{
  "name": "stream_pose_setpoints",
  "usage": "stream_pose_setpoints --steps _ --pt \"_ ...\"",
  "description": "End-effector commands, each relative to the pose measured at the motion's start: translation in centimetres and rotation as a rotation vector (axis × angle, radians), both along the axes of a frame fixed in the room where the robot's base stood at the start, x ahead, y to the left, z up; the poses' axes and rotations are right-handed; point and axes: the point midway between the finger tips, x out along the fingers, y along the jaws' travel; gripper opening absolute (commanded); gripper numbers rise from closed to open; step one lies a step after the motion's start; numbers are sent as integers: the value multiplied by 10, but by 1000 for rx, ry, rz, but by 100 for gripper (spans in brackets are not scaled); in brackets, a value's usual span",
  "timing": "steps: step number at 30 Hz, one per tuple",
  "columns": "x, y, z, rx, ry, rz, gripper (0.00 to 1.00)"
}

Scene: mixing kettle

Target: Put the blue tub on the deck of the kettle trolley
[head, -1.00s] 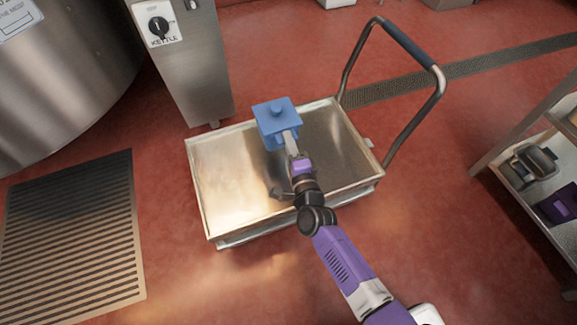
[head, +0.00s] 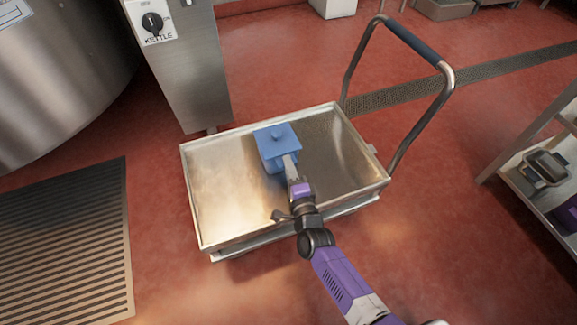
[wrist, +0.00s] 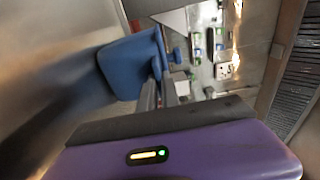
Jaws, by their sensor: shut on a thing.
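The blue tub (head: 272,152) is a small square lidded box with a knob on top. It also shows in the wrist view (wrist: 130,68), at the jaws. My gripper (head: 289,164) is shut on its near side. The kettle trolley has a flat metal deck (head: 222,195) with a raised rim and a push handle at the right. The tub is over the far middle part of the deck and looks upright. I cannot tell whether its underside touches the deck, as its base is partly hidden.
The kettle (head: 60,75) and its control post (head: 180,70) stand behind the trolley at the left. A floor grate (head: 65,245) lies at the left. A shelf rack (head: 530,165) with containers stands at the right. The deck has bare room on both sides of the tub.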

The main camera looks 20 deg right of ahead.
Motion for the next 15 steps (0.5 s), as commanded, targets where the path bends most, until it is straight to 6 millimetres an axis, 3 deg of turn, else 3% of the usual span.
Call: stream_pose_setpoints --steps 6,10,15 --pt "1 0 -1 -1 -6 -1 0" --pt "0 0 -2 0 0 0 28" --pt "0 0 -2 0 0 0 29"
